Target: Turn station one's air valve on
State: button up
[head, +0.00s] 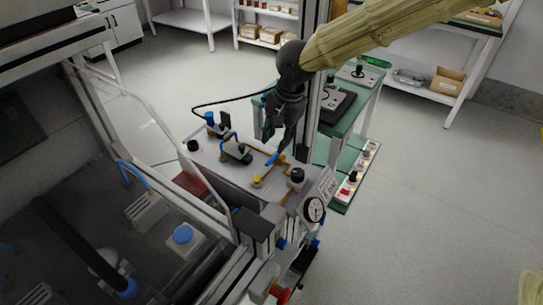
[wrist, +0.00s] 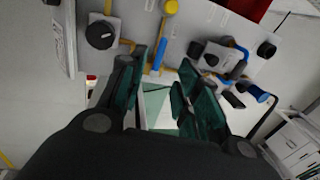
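A grey valve panel (head: 222,168) carries yellow pipes and fittings, and it also shows in the wrist view (wrist: 205,18). A blue lever (head: 272,158) sits on the yellow pipework near my gripper. In the wrist view the blue lever (wrist: 159,58) runs down from a yellow fitting (wrist: 171,7), near the left fingertip. A black round knob (head: 297,174) is to its right, and it shows at the upper left in the wrist view (wrist: 101,34). My gripper (head: 273,141) is open, pointing down just above the panel. I cannot tell whether it touches the lever.
A pressure gauge (head: 314,209) and a small white label card (head: 328,187) are at the panel's right end. A black valve with blue-ended tubing (head: 236,152) is to the left. A green table (head: 352,107) stands behind. Open floor (head: 440,200) lies to the right.

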aim_at(271, 160)
jog(key=f, duration=0.2)
jog(key=a+f, duration=0.1)
jog(key=f, duration=0.2)
jog(key=f+b, duration=0.1)
jog(key=f, duration=0.2)
jog(key=shift+w+a, duration=0.2)
jog(key=shift+w, duration=0.2)
grip_shut()
